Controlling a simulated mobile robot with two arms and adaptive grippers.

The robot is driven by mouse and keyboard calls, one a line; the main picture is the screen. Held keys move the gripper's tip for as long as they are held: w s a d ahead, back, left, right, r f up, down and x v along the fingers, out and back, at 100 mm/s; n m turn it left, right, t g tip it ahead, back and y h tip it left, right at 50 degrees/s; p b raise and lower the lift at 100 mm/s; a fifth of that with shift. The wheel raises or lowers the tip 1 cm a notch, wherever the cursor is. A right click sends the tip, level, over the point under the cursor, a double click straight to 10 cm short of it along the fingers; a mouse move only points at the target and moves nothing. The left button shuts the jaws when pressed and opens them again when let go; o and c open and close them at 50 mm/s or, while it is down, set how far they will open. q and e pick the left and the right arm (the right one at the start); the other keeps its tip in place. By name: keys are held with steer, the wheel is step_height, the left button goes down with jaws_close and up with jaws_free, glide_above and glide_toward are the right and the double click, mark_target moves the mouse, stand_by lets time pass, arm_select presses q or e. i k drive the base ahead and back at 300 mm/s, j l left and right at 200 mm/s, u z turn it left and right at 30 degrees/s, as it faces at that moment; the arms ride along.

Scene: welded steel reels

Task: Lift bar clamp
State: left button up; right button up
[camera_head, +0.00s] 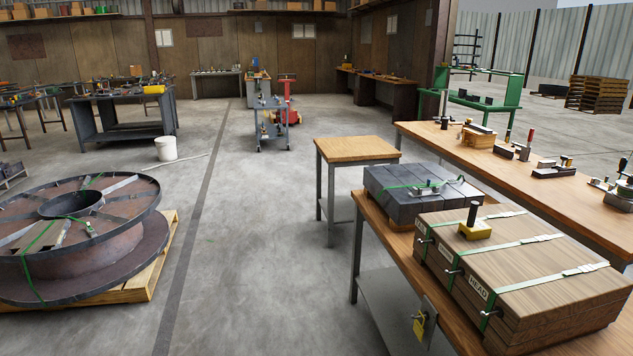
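Neither of my grippers shows in the head view. I cannot tell for sure which item is the bar clamp. On the long wooden bench (425,132) at the right, a tool with a red upright handle (530,137) and one with a dark upright handle (509,124) look clamp-like, but they are small. A yellow block with a black upright handle (475,228) stands on the strapped wooden crate (535,262) in the right foreground. A grey strapped box (395,182) with a metal buckle on top sits behind the crate.
A large rusty steel reel (95,262) lies on a wooden pallet (140,289) at the left. A small wooden-topped stand (357,149) is in the middle. A white bucket (166,148) and a cart (271,125) stand farther back. The central concrete floor is clear.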

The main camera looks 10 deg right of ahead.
mark_target(531, 132)
steer(key=i, duration=2.8)
steer(key=i+z, duration=0.1)
steer(key=i, duration=2.7)
steer(key=i+j, duration=0.1)
steer(key=i, duration=1.25)
steer(key=i+j, duration=0.1)
steer(key=i, duration=1.3)
steer(key=i+l+z, duration=0.2)
steer(key=i+z, duration=0.3)
steer(key=i+l+z, duration=0.1)
steer(key=i+z, duration=0.7)
steer(key=z, duration=0.15)
steer(key=i+j+z, duration=0.45)
steer(key=i+l+z, duration=0.45)
steer(key=i, duration=0.4)
steer(key=i+j+z, duration=0.1)
steer(key=i+z, duration=0.4)
steer(key=i, duration=1.45)
steer(key=i+j, duration=0.1)
steer(key=i, duration=0.95)
steer(key=i+z, duration=0.25)
steer(key=i, duration=0.25)
steer(key=i+z, duration=0.25)
steer(key=i, duration=0.25)
steer(key=i+j+z, duration=0.1)
steer(key=i+z, duration=0.15)
steer(key=i, duration=0.25)
steer(key=i+j+z, duration=0.25)
steer(key=i, duration=0.25)
